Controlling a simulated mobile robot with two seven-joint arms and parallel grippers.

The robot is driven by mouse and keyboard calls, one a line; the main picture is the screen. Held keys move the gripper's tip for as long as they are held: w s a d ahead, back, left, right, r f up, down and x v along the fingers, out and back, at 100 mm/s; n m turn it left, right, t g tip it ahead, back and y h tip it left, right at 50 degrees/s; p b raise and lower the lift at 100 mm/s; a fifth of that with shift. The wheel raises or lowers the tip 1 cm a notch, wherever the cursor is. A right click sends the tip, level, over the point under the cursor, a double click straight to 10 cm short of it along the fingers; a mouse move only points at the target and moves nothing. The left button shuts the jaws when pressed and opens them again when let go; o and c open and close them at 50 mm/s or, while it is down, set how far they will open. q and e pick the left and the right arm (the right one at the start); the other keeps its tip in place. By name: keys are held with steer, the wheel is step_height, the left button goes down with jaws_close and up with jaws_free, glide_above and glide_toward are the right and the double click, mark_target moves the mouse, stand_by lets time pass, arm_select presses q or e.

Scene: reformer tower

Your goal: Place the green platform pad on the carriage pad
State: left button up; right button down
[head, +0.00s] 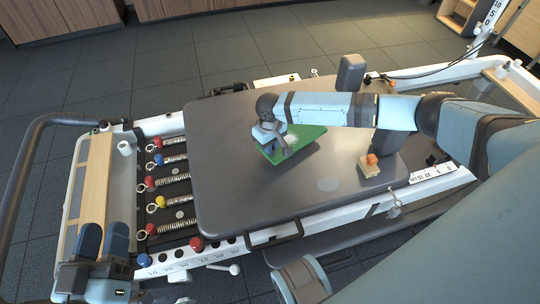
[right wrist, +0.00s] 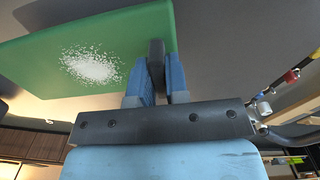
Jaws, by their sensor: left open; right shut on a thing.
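The green platform pad (head: 308,137) is a flat green rectangle with a whitish speckled patch. My right gripper (head: 272,138) is shut on its edge, over the middle of the carriage. The right wrist view shows the green pad (right wrist: 40,50) and a dark piece (right wrist: 157,62) between the blue fingers (right wrist: 158,85). The carriage pad (head: 235,185) is a large, smooth grey board beneath. I cannot tell whether the green pad touches it. My left gripper (head: 102,240) is open and empty at the lower left, near the frame's end.
Springs with coloured knobs (head: 170,180) lie left of the carriage. A small wooden block with an orange top (head: 369,164) sits on the carriage at right. Dark shoulder rests (head: 351,73) stand at its right end. The carriage's left and front parts are clear.

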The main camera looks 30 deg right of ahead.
step_height(320, 180, down, 4)
steer(key=shift+f+b, duration=0.1)
steer(key=shift+b, duration=0.65)
arm_select(q)
step_height(320, 180, down, 2)
steer(key=shift+w+d+f+g, duration=0.1)
steer(key=shift+f+g, duration=0.15)
steer(key=shift+g, duration=0.25)
steer(key=shift+r, duration=0.15)
arm_select(e)
steer(key=c, duration=1.1)
jaws_free()
